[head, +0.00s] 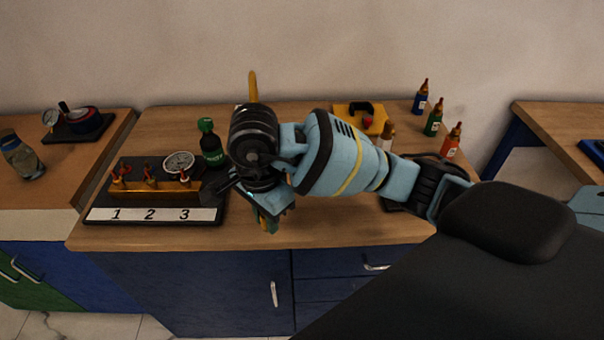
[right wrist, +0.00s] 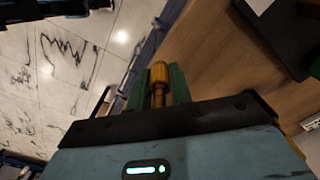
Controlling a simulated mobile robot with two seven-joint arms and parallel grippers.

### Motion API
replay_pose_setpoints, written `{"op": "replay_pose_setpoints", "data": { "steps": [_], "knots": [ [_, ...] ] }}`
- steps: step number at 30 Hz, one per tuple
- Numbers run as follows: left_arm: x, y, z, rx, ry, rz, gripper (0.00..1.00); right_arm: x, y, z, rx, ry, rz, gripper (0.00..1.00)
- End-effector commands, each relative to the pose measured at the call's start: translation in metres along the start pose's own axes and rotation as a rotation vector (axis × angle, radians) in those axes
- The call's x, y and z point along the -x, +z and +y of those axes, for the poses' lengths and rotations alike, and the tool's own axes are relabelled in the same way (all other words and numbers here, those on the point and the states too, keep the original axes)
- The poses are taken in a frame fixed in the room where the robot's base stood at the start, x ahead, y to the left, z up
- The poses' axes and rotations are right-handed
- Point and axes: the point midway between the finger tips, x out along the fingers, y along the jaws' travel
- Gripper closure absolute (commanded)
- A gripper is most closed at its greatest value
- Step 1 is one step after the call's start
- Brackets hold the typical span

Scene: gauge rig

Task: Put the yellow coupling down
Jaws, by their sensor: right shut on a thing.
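My right gripper (head: 268,220) points down over the front part of the middle worktop, just right of the numbered board. It is shut on the yellow coupling (right wrist: 158,80), which shows in the right wrist view as a ribbed, brass-yellow piece between the green fingers. In the head view the fingers and wrist largely hide the coupling. I cannot tell whether it touches the worktop. My left gripper is not in view.
The black board (head: 212,213) carries a brass manifold (head: 150,185) with red-handled valves and a gauge (head: 179,162). A green bottle (head: 210,146) stands behind. A yellow block (head: 345,112) and several small bottles stand at the back right. Front worktop (head: 345,225) right of the gripper is bare.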

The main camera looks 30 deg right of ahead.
Motion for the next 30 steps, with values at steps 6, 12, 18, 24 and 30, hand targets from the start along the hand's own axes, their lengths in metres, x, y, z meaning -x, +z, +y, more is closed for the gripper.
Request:
{"op": "replay_pose_setpoints", "data": {
  "steps": [6,12,18,24,30],
  "knots": [
    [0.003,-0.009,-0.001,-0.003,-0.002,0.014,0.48,-0.003,-0.053,-0.003,-0.007,-0.001,0.002,1.00],
    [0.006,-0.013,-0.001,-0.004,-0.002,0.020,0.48,-0.007,-0.096,-0.005,-0.004,-0.001,0.001,1.00],
    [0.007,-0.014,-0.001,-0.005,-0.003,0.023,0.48,-0.010,-0.120,-0.007,-0.001,-0.001,0.000,1.00],
    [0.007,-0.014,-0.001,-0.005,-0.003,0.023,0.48,-0.011,-0.124,-0.007,0.002,-0.001,0.000,1.00],
    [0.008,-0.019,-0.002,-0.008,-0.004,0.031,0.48,-0.022,-0.136,-0.007,0.001,0.001,-0.003,1.00]
  ]
}}
